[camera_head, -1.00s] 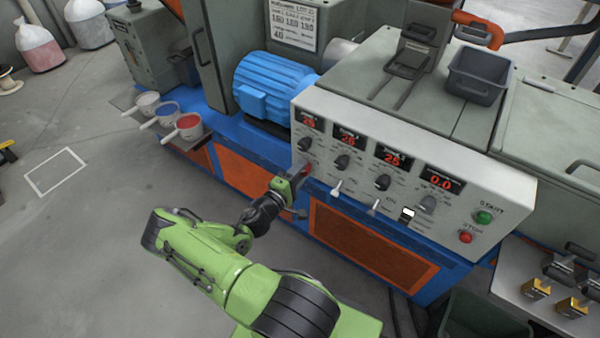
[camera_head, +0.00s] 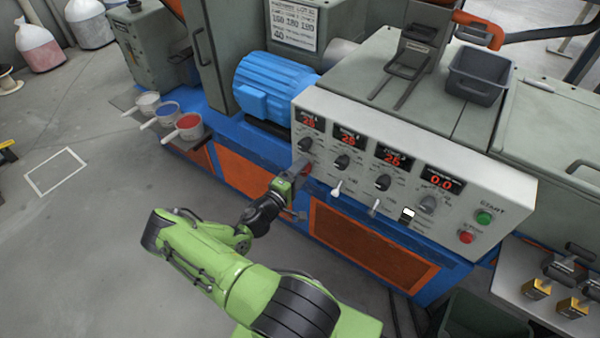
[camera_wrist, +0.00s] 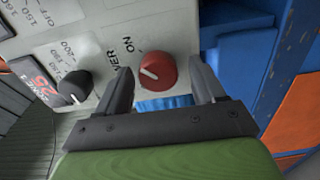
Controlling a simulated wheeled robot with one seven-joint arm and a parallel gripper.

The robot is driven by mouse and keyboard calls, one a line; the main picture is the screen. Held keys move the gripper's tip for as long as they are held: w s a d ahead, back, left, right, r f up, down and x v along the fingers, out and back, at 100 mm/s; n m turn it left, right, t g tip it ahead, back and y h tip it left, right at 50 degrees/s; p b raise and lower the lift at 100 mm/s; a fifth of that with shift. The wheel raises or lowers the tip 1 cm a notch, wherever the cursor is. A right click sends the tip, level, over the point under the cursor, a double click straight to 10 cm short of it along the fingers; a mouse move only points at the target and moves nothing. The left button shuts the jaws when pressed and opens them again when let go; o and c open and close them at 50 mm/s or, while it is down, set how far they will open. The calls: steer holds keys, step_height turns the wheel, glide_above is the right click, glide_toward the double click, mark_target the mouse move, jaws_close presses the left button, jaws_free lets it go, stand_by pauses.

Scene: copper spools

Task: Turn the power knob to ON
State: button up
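The power knob (camera_wrist: 157,71) is a red round knob with a white pointer line, on the pale control panel (camera_wrist: 175,22). In the wrist view the label "ON" stands just above it, and the pointer slants toward the picture's left. My gripper (camera_wrist: 164,84) is open, with one finger on each side of the knob and gaps visible; I cannot tell how deep the fingers reach. In the head view my gripper (camera_head: 297,171) is at the panel's lower left corner and mostly hides the knob.
A black zone knob (camera_wrist: 75,86) sits beside the power knob. The head view shows other knobs, toggle switches, red displays, a green start button (camera_head: 484,217) and a red stop button (camera_head: 466,237). The blue motor (camera_head: 270,85) stands behind the panel's left end.

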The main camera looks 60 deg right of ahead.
steer(key=w+a+p, duration=0.2)
steer(key=a, duration=1.3)
steer(key=shift+w+a+p, duration=0.2)
steer(key=shift+a+p, duration=0.1)
steer(key=shift+p, duration=0.05)
steer(key=w+a+r+m+t+y+p, duration=0.1)
steer(key=w+a+r+m+y+p, duration=0.15)
steer(key=a+r+y, duration=0.65)
steer(key=w+a+r+m+y+p, duration=0.15)
steer(key=a+r+y+p, duration=0.35)
steer(key=r, duration=0.7)
steer(key=s+a+r+n+t+y+p, duration=0.1)
steer(key=s+a+r+n+t+y, duration=0.1)
steer(key=r, duration=0.8)
steer(key=s+a+r+n+t+y+p, duration=0.1)
steer(key=s+a+r+n+t+p, duration=0.1)
steer(key=s+a+r+n+t, duration=0.2)
steer(key=s+a+r+t, duration=0.1)
steer(key=s+a+r, duration=0.2)
steer(key=a+r, duration=0.2)
steer(key=shift+s+a+r+y+p, duration=0.2)
steer(key=shift+s+r+y+p, duration=0.15)
steer(key=shift+r, duration=0.3)
